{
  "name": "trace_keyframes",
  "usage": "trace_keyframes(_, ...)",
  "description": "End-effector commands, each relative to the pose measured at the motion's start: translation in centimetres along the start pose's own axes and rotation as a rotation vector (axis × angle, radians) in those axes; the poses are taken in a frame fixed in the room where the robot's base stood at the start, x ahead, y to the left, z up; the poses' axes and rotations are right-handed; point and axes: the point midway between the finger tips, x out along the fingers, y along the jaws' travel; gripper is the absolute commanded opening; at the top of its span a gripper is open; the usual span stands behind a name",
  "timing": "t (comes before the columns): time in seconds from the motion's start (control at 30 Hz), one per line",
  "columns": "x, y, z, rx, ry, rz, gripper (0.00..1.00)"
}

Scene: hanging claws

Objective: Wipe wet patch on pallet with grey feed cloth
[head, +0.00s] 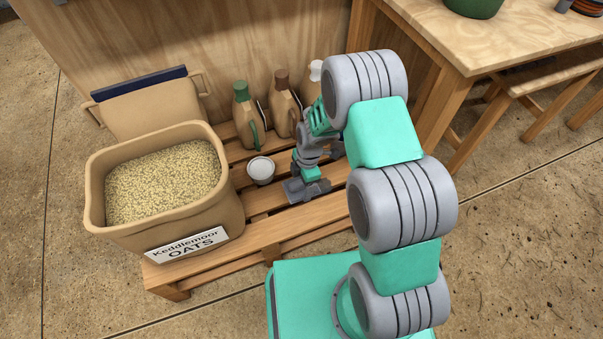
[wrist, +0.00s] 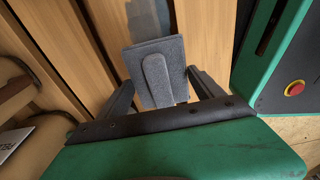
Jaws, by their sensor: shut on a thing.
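The grey feed cloth (head: 296,190) is a small folded pad with a raised strap-like strip, low over the wooden pallet (head: 196,262). In the wrist view the cloth (wrist: 172,50) lies between the two fingers of my gripper (wrist: 160,84), which is shut on it. My gripper (head: 311,187) points down over the right part of the pallet. I cannot tell whether the cloth touches the slats. A dark, greyish patch (wrist: 146,16) shows on the pallet slats just beyond the cloth in the wrist view; it looks like the wet patch. The cloth may hide part of it.
A large oats bin (head: 94,200) stands on the pallet's left, its lid leaning behind. A small white-topped pot (head: 261,171) stands left of my gripper. Jugs with green (head: 245,118), brown (head: 284,108) and white caps (head: 313,80) line the back. A wooden table (head: 500,45) stands right.

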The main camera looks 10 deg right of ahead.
Motion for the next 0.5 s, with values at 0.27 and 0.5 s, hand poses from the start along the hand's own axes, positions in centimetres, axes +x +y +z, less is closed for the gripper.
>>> trace_keyframes(0.27,-2.9,-0.1,-0.5,-0.003,0.0,-0.002,0.44)
trace_keyframes(0.5,-4.7,-0.1,-0.8,-0.005,0.001,-0.003,0.44)
